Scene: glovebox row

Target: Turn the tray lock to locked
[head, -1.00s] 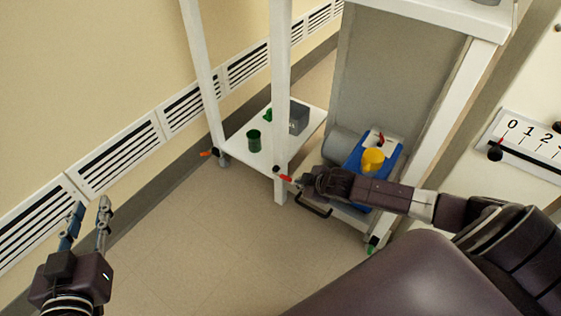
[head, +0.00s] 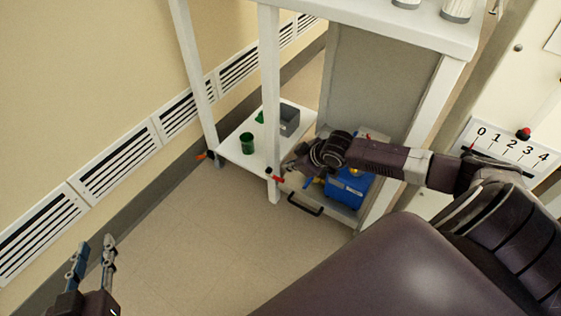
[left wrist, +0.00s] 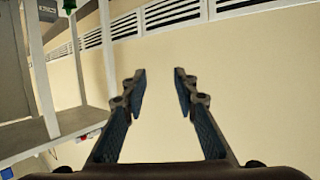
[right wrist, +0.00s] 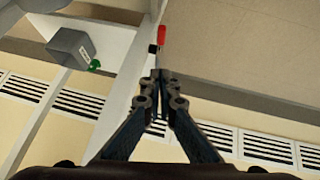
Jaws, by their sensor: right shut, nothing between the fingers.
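A small red-handled lever with a black base (head: 274,177) sits on the white front post beside the pull-out tray; I take it for the tray lock. In the right wrist view its red handle (right wrist: 161,36) is just beyond my fingertips; contact cannot be told. My right gripper (head: 289,174) is shut and empty, at the right of the lever. It also shows in the right wrist view (right wrist: 158,82). The tray has a black handle (head: 305,206). My left gripper (head: 94,250) is open and empty, well left of the shelf; the left wrist view shows its spread fingers (left wrist: 159,75).
A blue bin (head: 347,188) is partly behind my right arm. An orange-handled lever (head: 203,155) is at the far post. The floor at front left is clear.

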